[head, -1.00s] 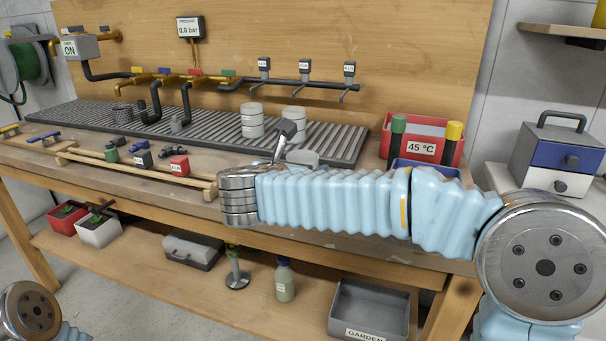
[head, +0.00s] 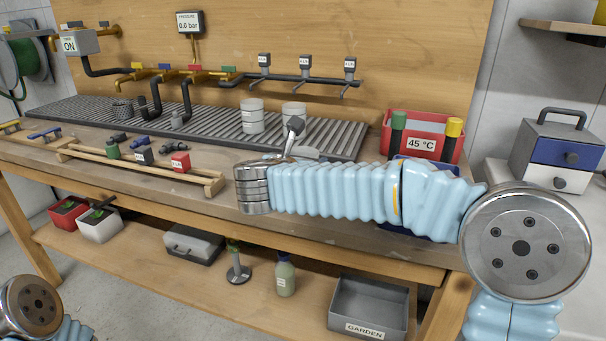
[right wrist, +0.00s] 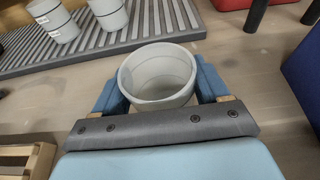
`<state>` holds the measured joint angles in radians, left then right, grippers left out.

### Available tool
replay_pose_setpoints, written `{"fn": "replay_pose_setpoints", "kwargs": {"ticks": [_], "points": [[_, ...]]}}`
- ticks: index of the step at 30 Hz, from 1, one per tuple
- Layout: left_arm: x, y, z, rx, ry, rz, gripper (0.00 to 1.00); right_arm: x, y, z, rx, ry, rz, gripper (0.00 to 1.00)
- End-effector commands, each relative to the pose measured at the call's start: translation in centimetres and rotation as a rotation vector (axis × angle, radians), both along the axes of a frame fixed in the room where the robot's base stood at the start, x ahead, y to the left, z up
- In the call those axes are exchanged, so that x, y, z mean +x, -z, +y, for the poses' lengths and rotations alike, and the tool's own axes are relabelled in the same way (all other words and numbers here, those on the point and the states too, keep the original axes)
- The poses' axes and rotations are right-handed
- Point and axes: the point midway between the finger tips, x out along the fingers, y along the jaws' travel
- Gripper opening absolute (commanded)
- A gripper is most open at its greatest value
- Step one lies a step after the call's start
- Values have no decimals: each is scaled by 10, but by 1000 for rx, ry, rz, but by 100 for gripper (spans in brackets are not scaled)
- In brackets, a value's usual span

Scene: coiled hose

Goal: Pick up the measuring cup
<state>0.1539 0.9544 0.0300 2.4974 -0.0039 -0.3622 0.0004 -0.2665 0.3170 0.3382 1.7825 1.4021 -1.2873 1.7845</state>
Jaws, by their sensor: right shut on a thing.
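A light grey, round, open-topped cup, which I take as the measuring cup (right wrist: 157,98), sits between the two blue fingers of my right gripper (right wrist: 158,78) in the right wrist view. The fingers are shut on its sides, and I look down into its empty inside. In the head view my right arm hides most of the gripper, and only a grey bit of the cup (head: 306,153) seems to show behind the arm. I cannot tell whether its base touches the bench. My left gripper is out of view.
Two labelled grey cups (head: 252,116) (head: 294,112) stand on the ribbed grating (head: 345,140). A red bin (head: 447,149) marked 45 °C stands to the right. A wooden rail frame (head: 130,164) with several small fittings lies on the bench's left part.

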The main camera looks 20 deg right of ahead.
Motion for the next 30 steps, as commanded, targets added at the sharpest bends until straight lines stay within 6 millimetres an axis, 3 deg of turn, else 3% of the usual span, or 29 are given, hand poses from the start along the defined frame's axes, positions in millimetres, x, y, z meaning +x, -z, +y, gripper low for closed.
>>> {"fn": "replay_pose_setpoints", "kwargs": {"ticks": [11, 12, 16, 30], "points": [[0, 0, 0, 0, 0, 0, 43, 0, 0, 0, 0, 0, 0, 45], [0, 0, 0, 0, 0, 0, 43, 0, 0, 0, -1, 0, -1, 40], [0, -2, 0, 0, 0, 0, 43, 0, -4, 0, 0, 0, -1, 40], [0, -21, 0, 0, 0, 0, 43, 0, -45, 0, 1, 1, -2, 40]]}}
